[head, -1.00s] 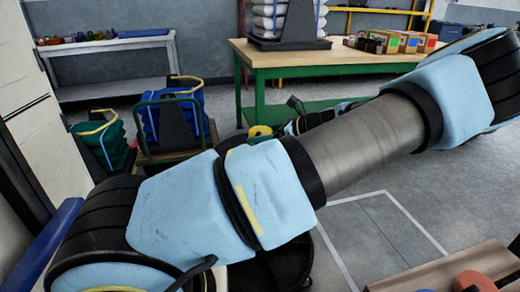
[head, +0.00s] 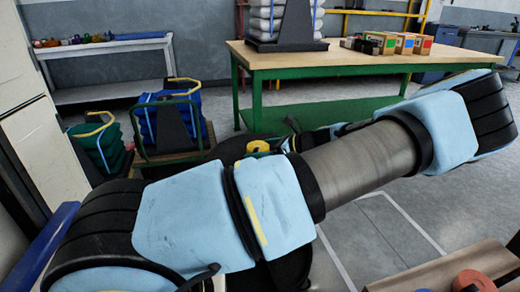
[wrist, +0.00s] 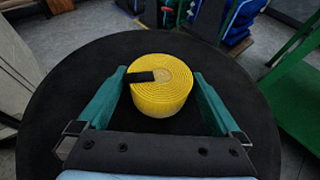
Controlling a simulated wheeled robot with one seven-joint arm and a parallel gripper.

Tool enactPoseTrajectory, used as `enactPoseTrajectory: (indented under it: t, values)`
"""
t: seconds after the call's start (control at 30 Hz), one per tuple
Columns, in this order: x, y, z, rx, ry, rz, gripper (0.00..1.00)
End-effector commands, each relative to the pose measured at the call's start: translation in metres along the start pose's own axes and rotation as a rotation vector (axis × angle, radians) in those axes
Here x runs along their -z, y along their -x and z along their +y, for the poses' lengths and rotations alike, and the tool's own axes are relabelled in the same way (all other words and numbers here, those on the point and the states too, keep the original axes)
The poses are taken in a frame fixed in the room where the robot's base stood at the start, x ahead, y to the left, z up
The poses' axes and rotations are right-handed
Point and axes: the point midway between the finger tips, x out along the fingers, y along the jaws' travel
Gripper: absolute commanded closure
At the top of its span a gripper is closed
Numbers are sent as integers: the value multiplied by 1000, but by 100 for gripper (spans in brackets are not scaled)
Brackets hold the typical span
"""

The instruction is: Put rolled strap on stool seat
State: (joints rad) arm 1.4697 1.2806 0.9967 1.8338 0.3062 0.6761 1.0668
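The yellow rolled strap (wrist: 160,95), with a black end tab, is upright between the two teal fingers of my gripper (wrist: 160,72) in the wrist view. The fingertips lie close against its sides, and my gripper looks shut on it. Behind and below it is the black round stool seat (wrist: 70,80). Whether the strap touches the seat is hard to tell. In the head view the strap (head: 258,146) shows small and yellow beyond my arm, over the dark seat (head: 228,149); my arm hides most of the seat and the gripper is hard to make out.
A green-legged wooden table (head: 330,60) stands behind, with sacks and small boxes on it. Left of the stool are a cart with blue folded nets (head: 150,120) and a green net pile (head: 98,145). A wooden surface with reels (head: 470,280) is at the lower right.

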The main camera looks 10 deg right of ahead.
Motion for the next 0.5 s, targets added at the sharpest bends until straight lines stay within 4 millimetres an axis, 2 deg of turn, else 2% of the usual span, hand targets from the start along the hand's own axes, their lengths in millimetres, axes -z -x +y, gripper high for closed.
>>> enactPoseTrajectory:
  t: [0.2,0.27,0.37,0.5]
  values:
    - [-3,2,0,1,0,0,0]
    - [-3,8,-1,3,-1,2,0]
    - [-3,23,-1,4,0,3,0]
    - [-3,53,-1,5,-1,3,0]
